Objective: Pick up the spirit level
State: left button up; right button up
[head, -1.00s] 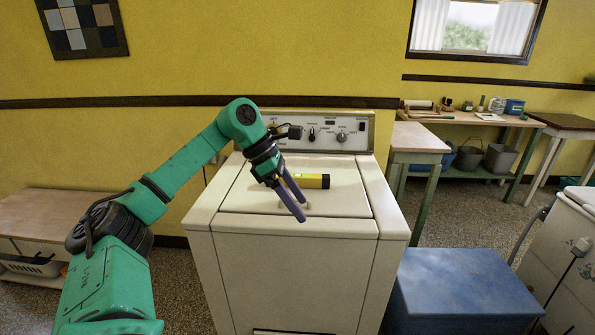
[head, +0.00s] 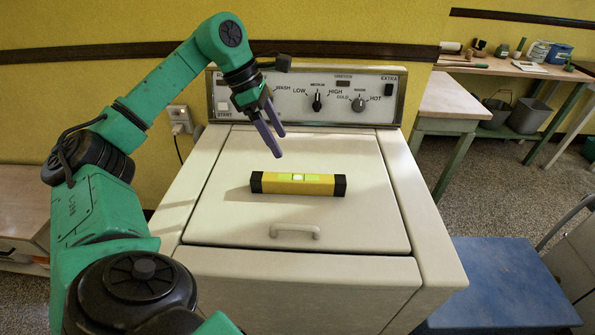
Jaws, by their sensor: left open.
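The spirit level (head: 298,184) is a yellow bar with black ends and a pale green vial in its middle. It lies flat on the lid of the white washer (head: 300,221), behind the lid handle, running left to right. My left gripper (head: 280,144) has purple fingers and is open and empty. It hangs pointing down above and behind the level, a little left of its middle, apart from it. My right gripper is not in view.
The washer's control panel (head: 310,98) with knobs rises close behind my left gripper. The lid handle (head: 295,231) stands up in front of the level. A wooden table (head: 455,97) is at the back right.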

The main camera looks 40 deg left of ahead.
pick_arm(q)
send_over(298, 177)
jog(key=s+a, duration=0.1)
jog(key=s, duration=0.1)
notch_tip(298, 177, down, 5)
jog(key=shift+f, duration=0.15)
jog(key=x, duration=0.2)
jog(key=p+x, duration=0.1)
jog(key=x, duration=0.1)
jog(key=a+p+x, duration=0.1)
jog(key=x, duration=0.1)
jog(key=shift+w+d+f, duration=0.1)
jog(key=shift+w+f, duration=0.15)
jog(key=shift+f, duration=0.25)
grip_shut()
jog(key=shift+w, duration=0.1)
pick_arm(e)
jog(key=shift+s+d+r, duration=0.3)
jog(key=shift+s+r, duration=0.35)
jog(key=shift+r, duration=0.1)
